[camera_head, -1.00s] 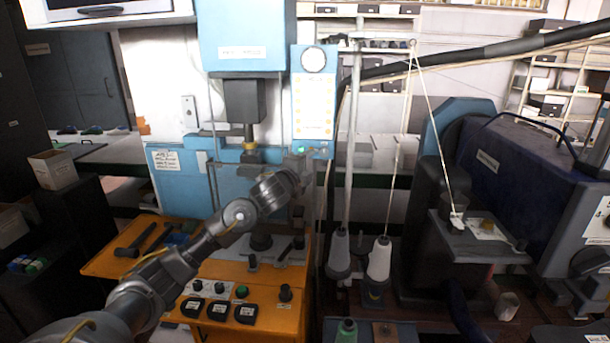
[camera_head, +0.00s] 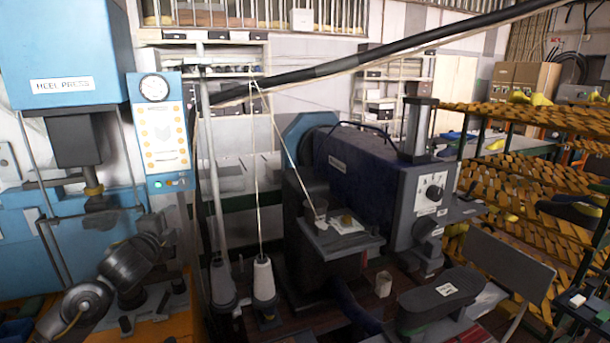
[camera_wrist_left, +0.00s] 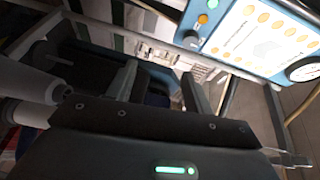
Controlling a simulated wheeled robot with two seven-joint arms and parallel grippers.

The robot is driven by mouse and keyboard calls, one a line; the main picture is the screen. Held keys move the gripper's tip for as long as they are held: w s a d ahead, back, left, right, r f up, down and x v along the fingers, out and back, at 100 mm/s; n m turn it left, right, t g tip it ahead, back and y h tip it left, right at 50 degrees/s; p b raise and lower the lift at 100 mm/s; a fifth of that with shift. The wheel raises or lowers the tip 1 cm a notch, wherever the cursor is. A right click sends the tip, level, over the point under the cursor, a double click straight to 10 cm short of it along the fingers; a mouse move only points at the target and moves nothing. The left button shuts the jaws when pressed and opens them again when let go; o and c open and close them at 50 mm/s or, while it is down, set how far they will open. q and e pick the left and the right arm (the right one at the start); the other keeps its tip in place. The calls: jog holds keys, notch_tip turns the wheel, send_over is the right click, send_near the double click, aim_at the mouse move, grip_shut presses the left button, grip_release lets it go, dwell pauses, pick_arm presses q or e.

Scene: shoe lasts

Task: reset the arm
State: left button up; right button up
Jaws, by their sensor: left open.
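My left arm reaches in from the lower left of the head view, bent at a dark joint. Its left gripper (camera_head: 158,228) is at the end, in front of the blue heel press and just below its control panel (camera_head: 160,125). In the left wrist view, the two fingers of the left gripper (camera_wrist_left: 160,82) stand apart with nothing between them. That view shows the control panel (camera_wrist_left: 255,38) close by at the upper right. My right gripper is in neither view.
The heel press (camera_head: 70,60) stands at the left. A dark blue machine (camera_head: 360,170) fills the middle. Yellow-orange racks (camera_head: 520,180) stand at the right. A black pipe (camera_head: 380,60) crosses above.

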pick_arm(q)
jog(key=s+d+f+n+g, duration=0.3)
jog(key=s+d+f+n, duration=0.15)
jog(key=s+f, duration=0.7)
jog(key=s+d+f+n+g, duration=0.35)
jog(key=s+d+f, duration=0.35)
jog(key=f, duration=0.7)
jog(key=s+d+f+n+g+h, duration=0.1)
jog(key=s+f+n+g, duration=0.25)
jog(key=s, duration=1.05)
jog(key=s+d+f+n+g, duration=0.1)
jog(key=s+f+n+g, duration=0.3)
jog(key=s, duration=0.9)
notch_tip(320, 180, down, 30)
jog(key=m+b, duration=0.1)
jog(key=b, duration=0.3)
jog(key=s+a+f+g+b, duration=0.2)
jog(key=s+f+b, duration=0.1)
jog(key=s+f, duration=1.4)
notch_tip(320, 180, down, 3)
jog(key=shift+s+a+f, duration=0.15)
jog(key=shift+s+a, duration=0.15)
jog(key=shift+a, duration=0.05)
